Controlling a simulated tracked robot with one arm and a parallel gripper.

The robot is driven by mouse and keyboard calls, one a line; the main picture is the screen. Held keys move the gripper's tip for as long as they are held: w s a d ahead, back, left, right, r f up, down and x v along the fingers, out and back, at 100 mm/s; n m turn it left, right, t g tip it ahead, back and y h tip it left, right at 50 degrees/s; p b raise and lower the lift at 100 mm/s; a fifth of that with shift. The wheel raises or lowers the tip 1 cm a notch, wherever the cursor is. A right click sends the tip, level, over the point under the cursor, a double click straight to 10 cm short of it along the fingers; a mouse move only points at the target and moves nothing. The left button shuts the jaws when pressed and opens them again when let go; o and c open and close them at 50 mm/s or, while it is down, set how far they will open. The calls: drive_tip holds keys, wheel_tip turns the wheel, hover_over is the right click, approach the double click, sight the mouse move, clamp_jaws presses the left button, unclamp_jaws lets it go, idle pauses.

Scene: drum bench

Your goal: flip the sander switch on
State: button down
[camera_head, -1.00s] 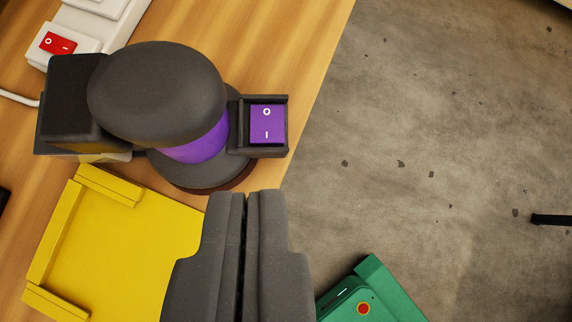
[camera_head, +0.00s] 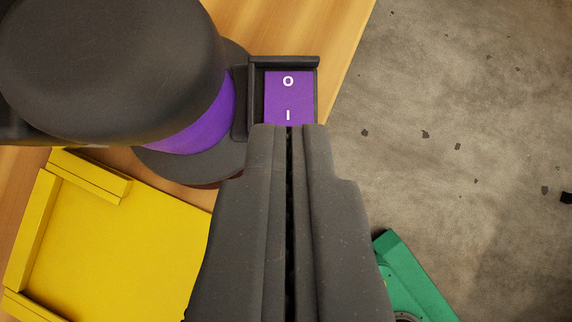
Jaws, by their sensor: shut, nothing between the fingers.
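The sander (camera_head: 110,70) is a dark grey body with a purple band, at the upper left. Its purple rocker switch (camera_head: 288,90) sits in a dark frame on the sander's right side. The switch shows an O mark at the far end and an I mark at the near end. My gripper (camera_head: 288,128) is shut and empty. Its fingertips overlap the near edge of the switch in the picture, just below the I mark, and hide that edge. I cannot tell whether they touch it.
The sander stands on a wooden bench (camera_head: 340,25) near its right edge. A yellow tray (camera_head: 115,240) lies at the lower left. A green object (camera_head: 415,275) is at the lower right. Grey floor (camera_head: 470,100) lies beyond the bench.

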sight(287, 106)
drive_tip(key=x, duration=0.4)
drive_tip(key=shift+w+d+f, duration=0.1)
drive_tip(key=shift+w+f, duration=0.05)
drive_tip(key=shift+f, duration=2.05)
drive_tip(key=shift+f, duration=0.1)
drive_tip(key=b, duration=0.2)
drive_tip(key=shift+s+f+t+b, duration=0.2)
drive_tip(key=shift+f+t+b, duration=0.1)
drive_tip(key=shift+b, duration=0.1)
drive_tip(key=shift+r+p, duration=0.2)
drive_tip(key=shift+p, duration=0.1)
drive_tip(key=shift+r, duration=0.8)
drive_tip(key=shift+a+r, duration=0.1)
drive_tip(key=shift+a, duration=0.15)
